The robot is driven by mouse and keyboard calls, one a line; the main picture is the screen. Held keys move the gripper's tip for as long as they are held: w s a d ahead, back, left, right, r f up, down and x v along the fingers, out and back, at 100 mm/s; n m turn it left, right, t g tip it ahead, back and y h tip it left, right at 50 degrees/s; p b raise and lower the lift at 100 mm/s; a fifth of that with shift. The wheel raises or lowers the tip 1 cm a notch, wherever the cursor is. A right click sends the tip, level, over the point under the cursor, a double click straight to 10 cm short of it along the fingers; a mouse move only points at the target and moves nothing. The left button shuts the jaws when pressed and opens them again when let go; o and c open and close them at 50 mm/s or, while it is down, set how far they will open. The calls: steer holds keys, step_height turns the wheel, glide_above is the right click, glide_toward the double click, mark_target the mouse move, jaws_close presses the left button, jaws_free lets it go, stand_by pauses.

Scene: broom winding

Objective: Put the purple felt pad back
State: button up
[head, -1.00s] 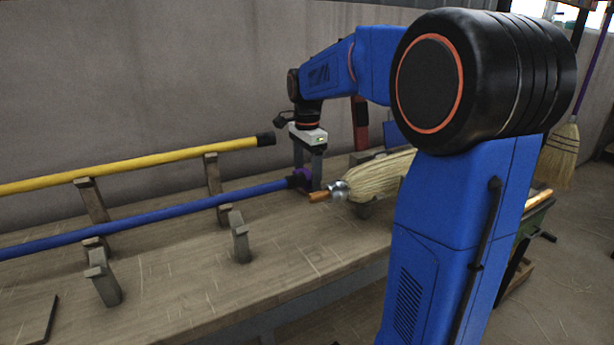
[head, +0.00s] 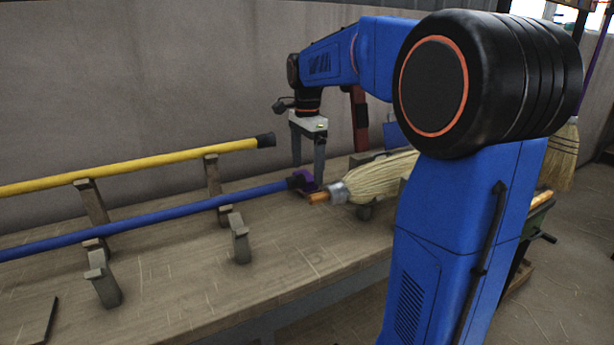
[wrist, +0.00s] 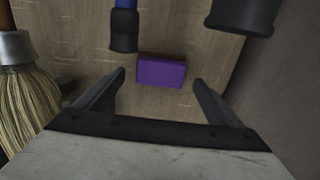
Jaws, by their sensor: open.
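The purple felt pad (wrist: 161,70) is a small block lying flat on the wooden bench in the wrist view, close to the black end cap of the blue pole (wrist: 125,28). In the head view only part of the pad (head: 303,175) shows, behind and beside my fingers and the end of the blue pole (head: 215,203). My gripper (wrist: 159,76) is open and pointing down, one finger on each side of the pad, with a visible gap on both sides. It also shows in the head view (head: 308,172). Whether the fingertips touch the bench cannot be told.
A straw broom head (head: 375,180) with a metal collar and short orange handle lies right of my gripper. A yellow pole (head: 130,167) with a black end rests on supports behind the blue pole. Grey posts (head: 240,240) stand on the bench (head: 300,255), whose front is mostly clear.

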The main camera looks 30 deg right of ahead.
mark_target(307, 175)
step_height(307, 175, up, 8)
steer(key=shift+r, duration=0.15)
stand_by(0.6)
